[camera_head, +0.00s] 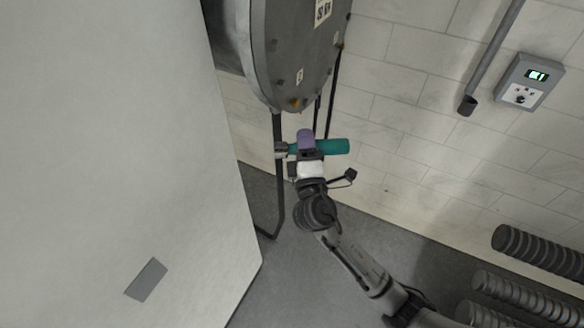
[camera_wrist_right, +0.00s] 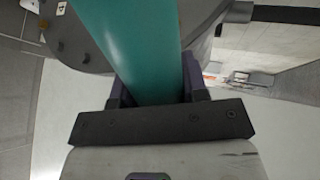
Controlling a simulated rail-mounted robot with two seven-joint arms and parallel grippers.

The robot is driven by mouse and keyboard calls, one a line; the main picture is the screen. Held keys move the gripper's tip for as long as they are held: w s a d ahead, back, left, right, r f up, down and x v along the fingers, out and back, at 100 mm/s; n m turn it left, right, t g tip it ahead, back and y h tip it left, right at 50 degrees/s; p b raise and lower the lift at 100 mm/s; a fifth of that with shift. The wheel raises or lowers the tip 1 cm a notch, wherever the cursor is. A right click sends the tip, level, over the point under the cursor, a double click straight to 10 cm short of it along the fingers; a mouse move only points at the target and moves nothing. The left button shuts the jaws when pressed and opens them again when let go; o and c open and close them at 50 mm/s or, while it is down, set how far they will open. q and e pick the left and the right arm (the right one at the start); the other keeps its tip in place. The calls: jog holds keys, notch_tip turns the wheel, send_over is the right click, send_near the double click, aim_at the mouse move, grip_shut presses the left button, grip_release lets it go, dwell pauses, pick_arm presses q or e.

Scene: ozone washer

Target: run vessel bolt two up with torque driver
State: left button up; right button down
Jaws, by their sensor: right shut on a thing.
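My right gripper (camera_head: 306,150) is shut on a teal-handled torque driver (camera_head: 333,146) just below the grey vessel (camera_head: 297,55). The driver lies sideways, its metal head (camera_head: 281,149) pointing left. In the right wrist view the teal handle (camera_wrist_right: 136,50) runs up between the purple-grey fingers, with the vessel's grey flange (camera_wrist_right: 75,42) behind it. Small bolts dot the vessel's round flange; an orange-brown one (camera_head: 295,103) sits at its lower edge, above the driver and apart from it. I cannot tell which bolt is number two. My left gripper is not in view.
A large pale panel (camera_head: 110,150) fills the left side. A dark stand leg (camera_head: 279,190) runs down beneath the vessel. A control box (camera_head: 530,82) and a grey pipe (camera_head: 492,55) are on the tiled wall. Ribbed hoses (camera_head: 540,247) lie at lower right.

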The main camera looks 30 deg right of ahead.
jog(key=w+d+r+m+g+h+p, duration=0.3)
jog(key=w+d+m+g+h, duration=0.3)
jog(key=d+g+h, duration=0.2)
jog(key=shift+d+h+p, duration=0.5)
jog(key=shift+d, duration=0.05)
jog(key=shift+r, duration=0.15)
jog(key=shift+a, duration=0.1)
jog(key=shift+w+m, duration=0.15)
jog(key=shift+m, duration=0.15)
jog(key=shift+w+a+b, duration=0.1)
jog(key=shift+w+b, duration=0.05)
jog(key=shift+b, duration=0.2)
dwell(0.5)
